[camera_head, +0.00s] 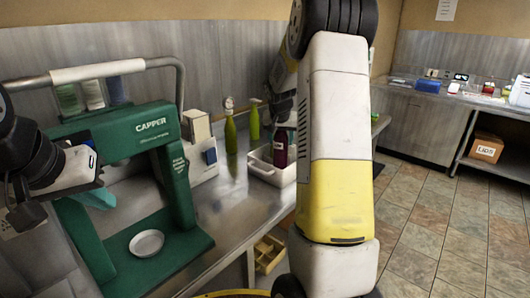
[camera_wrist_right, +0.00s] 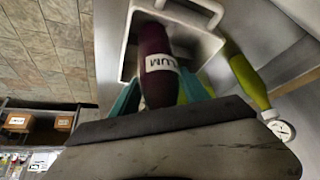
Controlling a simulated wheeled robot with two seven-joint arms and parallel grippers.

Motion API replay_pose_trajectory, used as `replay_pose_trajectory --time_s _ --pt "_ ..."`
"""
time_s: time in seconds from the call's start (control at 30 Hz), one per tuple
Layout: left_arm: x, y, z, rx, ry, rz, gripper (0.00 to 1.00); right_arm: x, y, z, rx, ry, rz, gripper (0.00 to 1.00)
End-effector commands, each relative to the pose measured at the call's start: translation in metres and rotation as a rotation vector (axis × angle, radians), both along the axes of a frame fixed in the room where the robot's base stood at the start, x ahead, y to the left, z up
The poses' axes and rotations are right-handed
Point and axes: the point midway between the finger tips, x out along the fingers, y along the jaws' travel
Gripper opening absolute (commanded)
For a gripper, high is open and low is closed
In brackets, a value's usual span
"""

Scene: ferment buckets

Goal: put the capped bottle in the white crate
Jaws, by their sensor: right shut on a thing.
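The dark purple bottle (camera_head: 280,148) with a white label is upright at the white crate (camera_head: 262,170) on the steel counter. In the right wrist view the bottle (camera_wrist_right: 155,50) lies between the teal fingers of my right gripper (camera_wrist_right: 160,98), which is shut on it. The crate (camera_wrist_right: 128,45) opens around the bottle there. I cannot tell whether the bottle touches the crate floor, and its cap is not clear. In the head view my right arm hides the right gripper. My left gripper (camera_head: 98,197) is at the green capper; its finger gap is unclear.
The green capper (camera_head: 160,135) stands at the left with a white dish (camera_head: 147,243) on its base. Two green bottles (camera_head: 231,133) (camera_head: 253,122) stand behind the crate. A white device (camera_head: 198,150) is beside the capper. A box of lids (camera_head: 486,148) sits on a far shelf.

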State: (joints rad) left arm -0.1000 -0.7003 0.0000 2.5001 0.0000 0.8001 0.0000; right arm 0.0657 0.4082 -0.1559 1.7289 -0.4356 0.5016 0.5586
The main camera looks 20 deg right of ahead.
Motion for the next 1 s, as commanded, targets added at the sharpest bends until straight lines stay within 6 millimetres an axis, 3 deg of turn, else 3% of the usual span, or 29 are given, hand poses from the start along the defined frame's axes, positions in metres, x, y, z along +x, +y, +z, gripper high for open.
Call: replay_pose_trajectory --time_s 0.23,0.43,0.83,0.87,0.93,1.0 --pt "0.0 0.0 0.0 0.0 0.0 0.0 0.0 0.001 0.0 -0.018 -0.001 -0.003 0.0 0.0" --pt "0.0 0.0 0.0 0.0 0.0 0.0 0.0 0.0 0.0 -0.044 -0.001 -0.002 0.001 0.0" --pt "0.0 0.0 0.0 0.0 0.0 0.0 0.0 0.001 0.0 -0.05 0.0 -0.004 0.001 0.0" --pt "0.0 0.0 0.0 0.0 0.0 0.0 0.0 0.0 0.0 -0.05 0.0 -0.002 0.0 0.59" --pt "0.0 0.0 0.0 0.0 0.0 0.0 0.0 0.0 0.0 -0.05 0.0 -0.002 0.0 0.73" --pt "0.0 0.0 0.0 0.0 0.0 0.0 0.0 0.0 0.0 -0.05 0.0 -0.002 0.0 0.75"
